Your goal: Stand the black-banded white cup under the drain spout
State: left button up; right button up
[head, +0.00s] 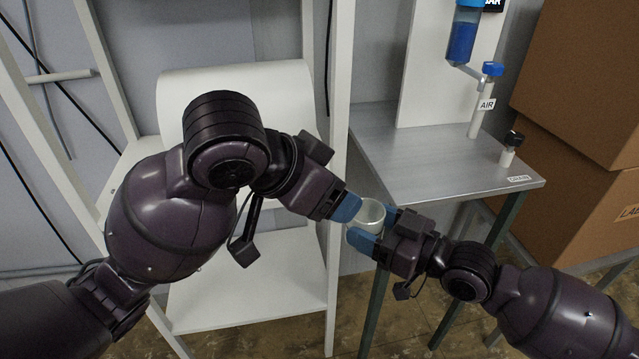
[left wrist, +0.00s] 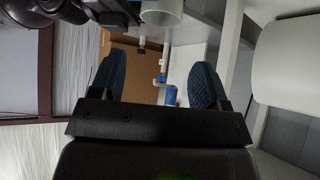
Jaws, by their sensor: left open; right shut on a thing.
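A pale white cup (head: 371,212) is held in the air in front of the metal table; its black band does not show. My right gripper (head: 376,229) is shut on it, with blue fingers at its sides. My left gripper (head: 345,206) is just left of the cup; I cannot tell whether they touch. In the left wrist view, my left gripper (left wrist: 157,80) is open and empty, and the cup (left wrist: 162,12) is at the top edge, outside its fingers. A container of blue liquid (head: 462,42) hangs on the white panel, with a small spout (head: 466,70) below it.
The grey metal table (head: 420,165) is mostly bare. A white AIR-labelled pipe with a blue cap (head: 485,95) and a small black-topped post (head: 511,145) stand on its right. Cardboard boxes (head: 580,70) are at right, a white shelf frame (head: 341,80) at left.

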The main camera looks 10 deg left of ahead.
pick_arm(q)
send_near(377, 215)
jog(key=x, duration=0.4)
jog(key=shift+w+d+f, duration=0.1)
jog(key=shift+d+f, duration=0.05)
jog(key=shift+f, duration=0.05)
jog(key=c, duration=0.5)
jog(key=shift+c, duration=0.3)
pick_arm(e)
jog(key=o, duration=1)
jog(key=shift+d, duration=0.1)
